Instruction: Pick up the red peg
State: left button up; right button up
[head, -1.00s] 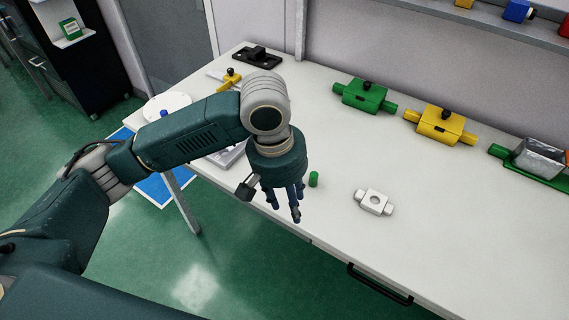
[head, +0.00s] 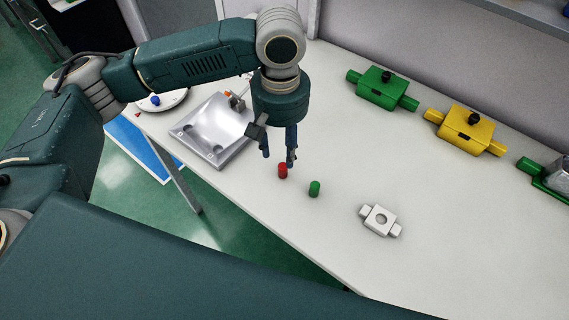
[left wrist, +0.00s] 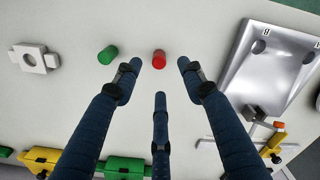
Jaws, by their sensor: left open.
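The red peg (head: 283,170) is a short cylinder standing on the white table, just below my left gripper's fingers in the head view. In the left wrist view the red peg (left wrist: 159,59) lies ahead of the fingertips, between the two outer fingers and apart from them. My left gripper (head: 279,155) is open and empty, pointing down; its spread fingers also show in the left wrist view (left wrist: 160,78). My right gripper is not in view.
A green peg (head: 315,188) stands close beside the red one. A white block with a hole (head: 379,219) lies to the right. A silver plate (head: 217,130) lies to the left. Green (head: 386,88) and yellow (head: 466,129) blocks stand at the back.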

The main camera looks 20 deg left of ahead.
aim_at(283, 166)
pick_arm(q)
jog(key=shift+s+f, duration=0.15)
jog(key=shift+f, duration=1)
jog(key=f, duration=0.1)
jog(key=f+p, duration=0.1)
jog(key=f, duration=0.1)
jog(key=shift+w+d+f, duration=0.1)
jog(key=shift+w+f, duration=0.2)
jog(key=shift+f, duration=0.65)
jog(key=shift+c, duration=0.9)
grip_shut()
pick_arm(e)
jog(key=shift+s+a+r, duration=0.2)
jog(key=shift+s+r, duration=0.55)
